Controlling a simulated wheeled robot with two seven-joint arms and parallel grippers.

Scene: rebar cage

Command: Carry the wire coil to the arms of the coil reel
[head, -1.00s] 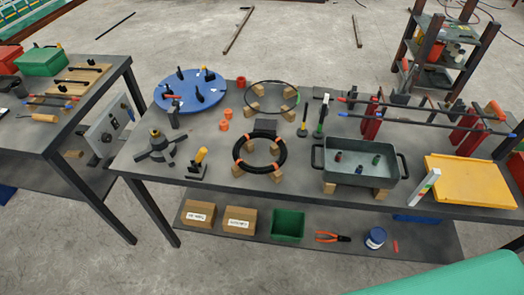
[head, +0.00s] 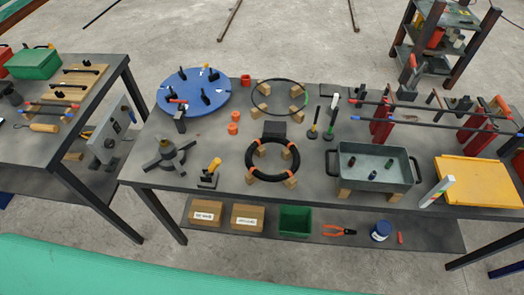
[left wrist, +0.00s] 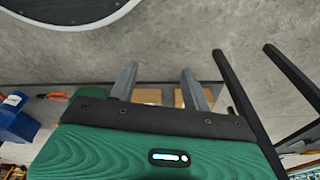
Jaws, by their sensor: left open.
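The wire coil (head: 251,162), a thick black ring with orange bands, lies flat on wooden blocks near the front middle of the table in the head view. The coil reel (head: 169,157), a dark grey hub with spread arms, stands on the table to the coil's left. Its arms look empty. My left gripper (left wrist: 159,84) shows in the left wrist view with its two grey fingers apart and nothing between them. Neither gripper shows in the head view. The coil and reel cannot be made out in the left wrist view.
A black and yellow tool (head: 209,173) stands between reel and coil. A dark block (head: 274,129) and a thin hoop on blocks lie behind the coil. A grey tray (head: 371,176) is right of it, a blue disc (head: 176,97) behind the reel. A shelf below holds boxes.

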